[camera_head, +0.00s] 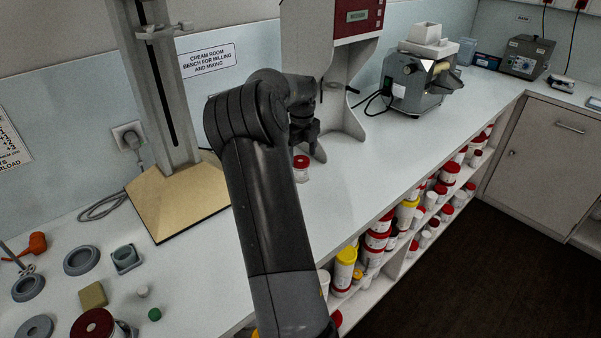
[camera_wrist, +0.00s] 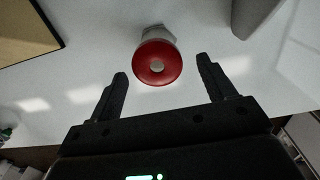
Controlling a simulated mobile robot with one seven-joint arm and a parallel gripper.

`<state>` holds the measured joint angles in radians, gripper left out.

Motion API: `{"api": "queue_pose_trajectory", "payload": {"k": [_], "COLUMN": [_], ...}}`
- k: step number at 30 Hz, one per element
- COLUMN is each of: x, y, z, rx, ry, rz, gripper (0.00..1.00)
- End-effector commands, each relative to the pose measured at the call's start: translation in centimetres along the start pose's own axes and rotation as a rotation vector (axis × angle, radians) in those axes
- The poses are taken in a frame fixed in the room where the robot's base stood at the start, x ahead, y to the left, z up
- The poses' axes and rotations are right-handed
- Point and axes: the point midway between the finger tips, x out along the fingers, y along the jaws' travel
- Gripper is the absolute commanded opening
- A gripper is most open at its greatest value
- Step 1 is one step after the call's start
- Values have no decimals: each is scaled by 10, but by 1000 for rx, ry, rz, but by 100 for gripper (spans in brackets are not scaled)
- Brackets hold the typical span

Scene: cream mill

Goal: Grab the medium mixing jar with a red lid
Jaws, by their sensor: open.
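A white jar with a red lid (camera_head: 301,164) stands upright on the white bench, just below my gripper in the head view. In the wrist view its round red lid (camera_wrist: 158,62) faces the camera, with a pale spot at its centre. My gripper (camera_wrist: 162,80) is open and empty. Its two black fingers point toward the jar, with the lid just beyond and between the fingertips. In the head view my gripper (camera_head: 306,142) is partly hidden behind my own arm. No contact between fingers and jar shows.
A beige-based stand (camera_head: 180,200) is left of the jar. A white machine with a red panel (camera_head: 340,90) stands close behind it. A grey mill (camera_head: 413,80) is further right. The shelf below holds several red- and yellow-lidded jars (camera_head: 378,240). The bench right of the jar is clear.

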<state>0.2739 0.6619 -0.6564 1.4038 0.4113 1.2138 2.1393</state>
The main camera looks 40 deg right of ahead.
Motion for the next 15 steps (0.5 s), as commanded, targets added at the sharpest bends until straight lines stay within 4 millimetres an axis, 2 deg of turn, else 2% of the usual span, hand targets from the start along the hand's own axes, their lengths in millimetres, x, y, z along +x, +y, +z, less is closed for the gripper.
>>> {"api": "queue_pose_trajectory", "payload": {"k": [9,15], "x": [43,48], "y": [3,2], "z": [2,2], "rx": [-2,-2], "ry": [2,-1], "rz": [2,0], "gripper": [76,76]}}
